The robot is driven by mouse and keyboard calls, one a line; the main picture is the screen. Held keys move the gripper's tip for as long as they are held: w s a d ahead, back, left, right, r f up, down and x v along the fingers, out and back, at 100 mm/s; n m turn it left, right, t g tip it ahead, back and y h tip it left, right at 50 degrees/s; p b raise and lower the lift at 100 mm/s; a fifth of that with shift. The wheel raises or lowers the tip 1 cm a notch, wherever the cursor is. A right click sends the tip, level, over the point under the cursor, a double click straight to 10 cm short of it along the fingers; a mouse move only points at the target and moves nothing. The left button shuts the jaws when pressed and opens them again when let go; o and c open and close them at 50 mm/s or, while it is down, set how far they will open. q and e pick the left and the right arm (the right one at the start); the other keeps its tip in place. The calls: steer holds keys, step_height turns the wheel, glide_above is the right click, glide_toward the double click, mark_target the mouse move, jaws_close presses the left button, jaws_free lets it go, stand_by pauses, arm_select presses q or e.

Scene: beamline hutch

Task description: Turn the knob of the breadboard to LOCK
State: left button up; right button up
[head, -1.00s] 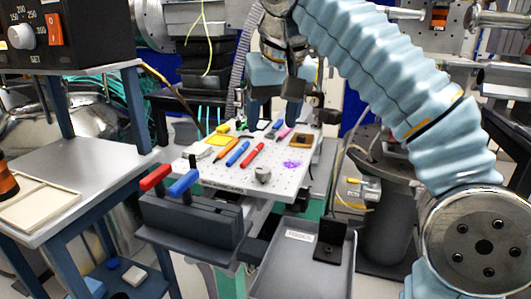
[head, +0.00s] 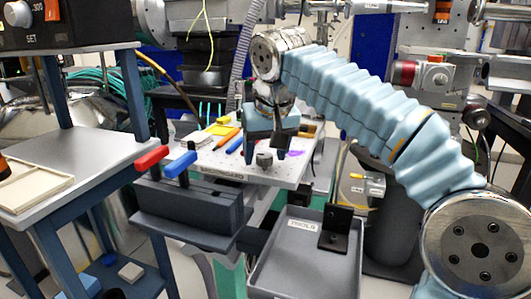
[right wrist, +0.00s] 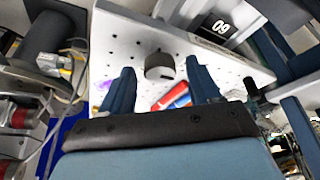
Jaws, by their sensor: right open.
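The white perforated breadboard (head: 217,163) stands in the middle of the head view, and its plate (right wrist: 118,38) fills the upper middle of the right wrist view. A dark grey round knob (head: 264,159) sits near its front edge. In the right wrist view the knob (right wrist: 159,68) appears between the two blue fingertips, slightly beyond them. My right gripper (head: 263,153) is open and empty, pointing down over the breadboard with its fingers around the knob's line of sight. Contact cannot be told. The knob's marking is too small to read. My left gripper is not in view.
A dark block with a red handle (head: 152,158) and a blue handle (head: 180,164) stands in front. A grey tray (head: 273,272) holds a black bracket (head: 335,228).

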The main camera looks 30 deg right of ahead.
steer(key=shift+c, duration=0.3)
steer(key=c, duration=1)
